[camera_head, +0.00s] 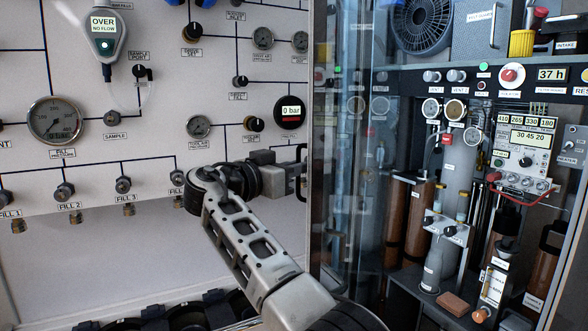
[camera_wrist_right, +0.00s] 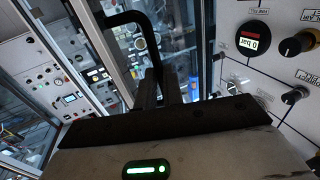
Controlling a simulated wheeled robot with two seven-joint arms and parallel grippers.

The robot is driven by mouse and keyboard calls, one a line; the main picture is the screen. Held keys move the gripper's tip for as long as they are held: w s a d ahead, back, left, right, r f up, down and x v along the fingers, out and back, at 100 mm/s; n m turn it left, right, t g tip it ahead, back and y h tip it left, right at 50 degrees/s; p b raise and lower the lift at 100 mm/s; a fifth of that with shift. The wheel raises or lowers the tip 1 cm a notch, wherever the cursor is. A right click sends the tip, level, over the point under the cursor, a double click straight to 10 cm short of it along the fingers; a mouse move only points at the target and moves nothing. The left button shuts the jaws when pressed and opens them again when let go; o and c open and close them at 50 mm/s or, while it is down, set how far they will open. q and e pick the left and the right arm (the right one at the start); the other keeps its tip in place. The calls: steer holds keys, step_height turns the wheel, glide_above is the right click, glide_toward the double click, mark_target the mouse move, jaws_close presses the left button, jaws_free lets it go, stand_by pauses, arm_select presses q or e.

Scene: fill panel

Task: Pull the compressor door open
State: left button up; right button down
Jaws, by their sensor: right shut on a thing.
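The compressor door is a tall glass panel (camera_head: 345,170) in the middle of the head view, between the white fill panel and the cabinet interior. I cannot tell how far it stands open. Its black bar handle (camera_head: 303,153) is at the panel's left edge, and it also shows as a bent bar in the wrist view (camera_wrist_right: 127,17). My right gripper (camera_head: 297,180) is at the handle, shut on it. In the wrist view its dark fingers (camera_wrist_right: 158,88) close around the lower part of the bar; the exact contact is partly hidden. My left gripper is out of view.
The white fill panel (camera_head: 100,235) with gauges, knobs and fill valves stands left of my right arm, close to it. The cabinet at the right holds cylinders (camera_head: 455,165), gauges and a control box (camera_head: 525,150). Dark round objects (camera_head: 185,315) lie low at the front.

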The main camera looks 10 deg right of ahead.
steer(key=shift+d+r, duration=0.1)
steer(key=shift+d, duration=0.2)
